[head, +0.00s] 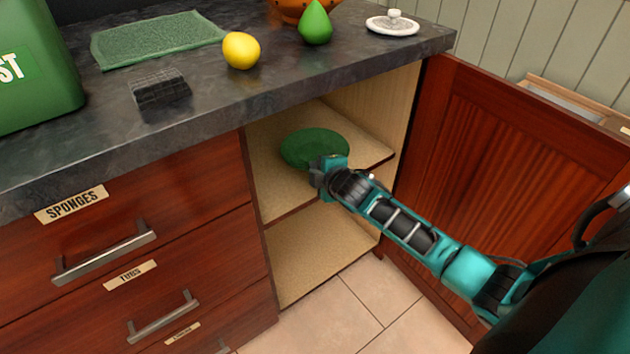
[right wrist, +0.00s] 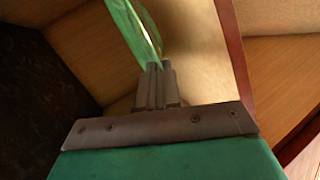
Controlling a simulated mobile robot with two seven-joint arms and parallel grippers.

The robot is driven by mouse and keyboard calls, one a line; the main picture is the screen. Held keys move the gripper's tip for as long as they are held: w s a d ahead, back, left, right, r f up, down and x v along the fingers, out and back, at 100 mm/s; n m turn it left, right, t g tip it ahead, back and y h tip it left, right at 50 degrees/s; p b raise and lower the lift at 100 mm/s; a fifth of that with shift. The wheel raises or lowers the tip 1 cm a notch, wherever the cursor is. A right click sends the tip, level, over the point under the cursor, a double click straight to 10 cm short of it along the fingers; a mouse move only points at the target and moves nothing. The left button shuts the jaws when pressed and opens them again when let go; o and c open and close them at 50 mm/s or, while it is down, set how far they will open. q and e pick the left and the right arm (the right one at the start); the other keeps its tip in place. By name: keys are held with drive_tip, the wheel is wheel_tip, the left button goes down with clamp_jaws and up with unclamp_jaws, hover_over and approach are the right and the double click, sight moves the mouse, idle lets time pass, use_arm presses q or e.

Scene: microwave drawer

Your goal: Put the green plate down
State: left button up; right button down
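The green plate (head: 312,147) is inside the open cabinet, just above or on the upper shelf (head: 275,183); I cannot tell whether it touches the shelf. My right gripper (head: 322,172) reaches in from the right and is at the plate's near edge. In the right wrist view the fingers (right wrist: 157,72) are close together on the rim of the plate (right wrist: 135,35), which extends up and left from them. My left gripper is not in view.
The cabinet door (head: 500,170) stands open at right. The lower shelf (head: 320,250) is empty. On the counter are a lemon (head: 241,51), a green pear (head: 315,24), a dark sponge (head: 160,88), a green mat (head: 155,40) and a white lid (head: 392,24). Closed drawers are at left.

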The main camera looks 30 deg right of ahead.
drive_tip(key=shift+f, duration=0.3)
wheel_tip(320, 180, down, 3)
drive_tip(key=shift+f+b, duration=0.15)
drive_tip(key=shift+b, duration=0.75)
drive_tip(key=shift+w, duration=0.1)
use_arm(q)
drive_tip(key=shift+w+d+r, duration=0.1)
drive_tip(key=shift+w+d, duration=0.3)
use_arm(e)
drive_tip(key=c, duration=1.6)
unclamp_jaws()
drive_tip(key=shift+f, duration=0.15)
